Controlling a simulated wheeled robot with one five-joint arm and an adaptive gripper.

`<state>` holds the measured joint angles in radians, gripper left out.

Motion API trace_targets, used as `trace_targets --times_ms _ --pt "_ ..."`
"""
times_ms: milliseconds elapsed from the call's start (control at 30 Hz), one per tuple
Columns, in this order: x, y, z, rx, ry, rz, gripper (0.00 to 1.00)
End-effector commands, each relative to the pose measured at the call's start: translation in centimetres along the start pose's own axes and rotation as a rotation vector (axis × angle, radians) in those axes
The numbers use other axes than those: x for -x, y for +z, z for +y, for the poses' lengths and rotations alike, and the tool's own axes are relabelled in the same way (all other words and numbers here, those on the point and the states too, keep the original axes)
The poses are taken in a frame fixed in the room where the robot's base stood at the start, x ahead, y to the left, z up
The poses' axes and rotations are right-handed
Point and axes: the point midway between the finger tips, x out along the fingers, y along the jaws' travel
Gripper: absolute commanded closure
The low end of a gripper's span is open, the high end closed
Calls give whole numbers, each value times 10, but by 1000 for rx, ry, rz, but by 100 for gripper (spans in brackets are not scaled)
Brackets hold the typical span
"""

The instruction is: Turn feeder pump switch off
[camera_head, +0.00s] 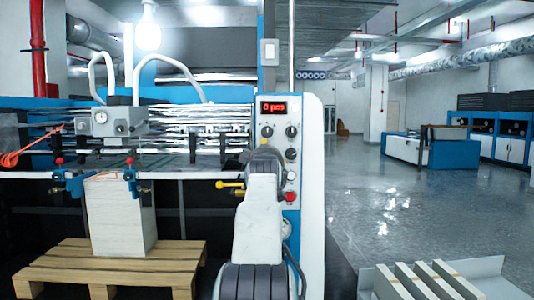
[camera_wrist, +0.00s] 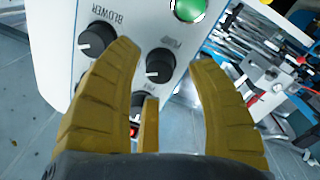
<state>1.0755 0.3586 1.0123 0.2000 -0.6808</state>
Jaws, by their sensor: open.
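The control panel (camera_head: 312,135) stands in front of me, with a red-lit display (camera_head: 273,107) reading "0 pcs" and several black knobs. In the wrist view a black knob (camera_wrist: 160,64) with a label that looks like "PUMP" lies between my fingertips. A white mark shows on its face, but its setting is hard to read. My gripper (camera_wrist: 166,60) is open, with yellow fingers spread on both sides of this knob. I cannot tell whether they touch it.
A black knob labelled "BLOWER" (camera_wrist: 97,39) sits left of my left finger. A green button (camera_wrist: 188,8) is above. A red button (camera_head: 290,197) is low on the panel. A wooden pallet (camera_head: 110,262) with a paper stack (camera_head: 120,215) stands left.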

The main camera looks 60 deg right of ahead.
Motion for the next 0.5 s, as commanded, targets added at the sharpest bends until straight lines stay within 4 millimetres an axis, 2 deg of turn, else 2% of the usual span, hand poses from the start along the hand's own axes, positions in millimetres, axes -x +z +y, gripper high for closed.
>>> trace_targets --times_ms 200,500 --pt "-12 -1 0 0 0 0 48" --pt "-15 0 0 0 0 0 48"
